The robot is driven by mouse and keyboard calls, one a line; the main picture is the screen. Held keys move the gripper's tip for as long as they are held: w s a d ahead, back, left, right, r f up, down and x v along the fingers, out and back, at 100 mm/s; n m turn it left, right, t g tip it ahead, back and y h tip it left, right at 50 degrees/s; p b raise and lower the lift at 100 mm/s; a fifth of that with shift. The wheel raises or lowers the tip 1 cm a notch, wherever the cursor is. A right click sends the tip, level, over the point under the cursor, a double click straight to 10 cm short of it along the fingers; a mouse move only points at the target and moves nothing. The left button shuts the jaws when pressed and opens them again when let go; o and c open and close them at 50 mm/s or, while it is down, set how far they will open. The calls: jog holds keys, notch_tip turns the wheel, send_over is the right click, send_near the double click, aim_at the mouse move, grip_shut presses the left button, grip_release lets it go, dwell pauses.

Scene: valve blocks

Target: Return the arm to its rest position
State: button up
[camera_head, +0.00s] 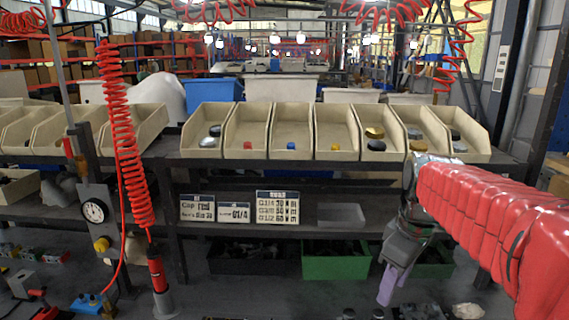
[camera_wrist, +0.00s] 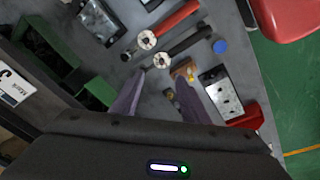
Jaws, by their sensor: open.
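My arm, in a red cover, reaches in from the right in the head view. My gripper (camera_head: 388,285) hangs at its end, pointing down, with a purple finger showing in front of the lower shelf. In the wrist view both purple fingers of my gripper (camera_wrist: 160,80) stand apart with nothing held between them. Below them on the grey surface lie a red-handled tool (camera_wrist: 172,22), a black-handled tool (camera_wrist: 190,46) and a grey metal block (camera_wrist: 221,95).
A row of beige bins (camera_head: 291,135) stands on the upper shelf. A coiled red hose (camera_head: 124,140) hangs at the left near a gauge (camera_head: 95,211). Green floor (camera_wrist: 280,85) shows right in the wrist view.

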jog(key=s+a+f+m+t, duration=0.2)
jog(key=s+a+m, duration=0.1)
jog(key=s, duration=0.4)
jog(key=s+a+f+m+t, duration=0.1)
jog(key=s+a+f+m, duration=0.1)
jog(key=s+m, duration=0.3)
jog(key=s+a, duration=0.1)
jog(key=s, duration=0.2)
jog(key=shift+s+a+f+m+t, duration=0.15)
jog(key=shift+s+f+m+t, duration=0.15)
jog(key=shift+t, duration=0.1)
